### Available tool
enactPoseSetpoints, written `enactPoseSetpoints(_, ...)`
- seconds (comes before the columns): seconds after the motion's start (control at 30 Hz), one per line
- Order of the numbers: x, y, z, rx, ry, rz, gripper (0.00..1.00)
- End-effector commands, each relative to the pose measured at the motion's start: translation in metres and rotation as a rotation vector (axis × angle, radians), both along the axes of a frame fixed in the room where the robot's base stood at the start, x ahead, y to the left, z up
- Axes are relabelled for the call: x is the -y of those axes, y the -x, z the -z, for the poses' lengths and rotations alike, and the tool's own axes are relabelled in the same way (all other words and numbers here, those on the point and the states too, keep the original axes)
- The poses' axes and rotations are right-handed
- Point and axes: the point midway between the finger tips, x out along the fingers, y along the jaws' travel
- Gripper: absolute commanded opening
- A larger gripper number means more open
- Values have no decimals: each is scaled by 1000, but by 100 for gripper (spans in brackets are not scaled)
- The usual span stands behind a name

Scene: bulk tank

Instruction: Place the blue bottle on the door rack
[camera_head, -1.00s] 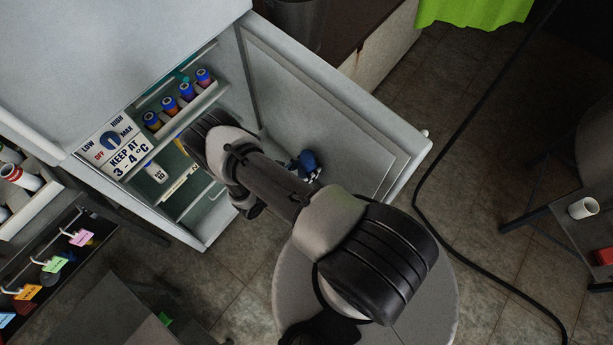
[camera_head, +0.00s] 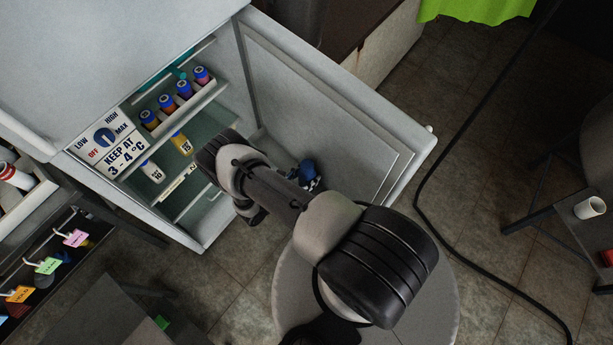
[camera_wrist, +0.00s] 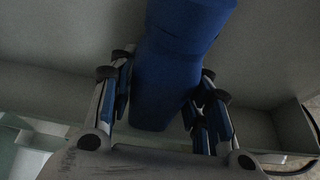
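The blue bottle (camera_wrist: 175,75) lies between the two fingers of my gripper (camera_wrist: 165,112) in the wrist view, with dark pads close against both its sides. Its upper end runs out of the frame. In the head view a small blue patch of the bottle (camera_head: 307,168) shows beside my arm, in front of the inner face of the open fridge door (camera_head: 325,115). My arm hides most of the gripper there. In the wrist view a pale ledge or wall (camera_wrist: 50,85) lies behind the bottle. I cannot tell whether the bottle touches the door rack.
The fridge interior holds several blue-capped vials (camera_head: 168,103) on an upper shelf. A white-labelled bottle (camera_head: 152,172) and a yellow one (camera_head: 182,143) stand lower. A stool-like table (camera_head: 570,205) with a white cup (camera_head: 590,207) is at the right.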

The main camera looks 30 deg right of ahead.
Motion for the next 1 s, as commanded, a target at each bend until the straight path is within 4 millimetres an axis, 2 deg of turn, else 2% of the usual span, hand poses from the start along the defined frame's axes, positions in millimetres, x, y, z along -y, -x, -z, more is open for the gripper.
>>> enactPoseSetpoints(0.3,0,0,0,0,0,0,64)
enactPoseSetpoints(0.7,0,0,-4,0,0,0,64)
enactPoseSetpoints(0.83,-18,1,-11,2,-1,-7,64)
enactPoseSetpoints(1.0,-53,8,-26,1,-1,-8,64)
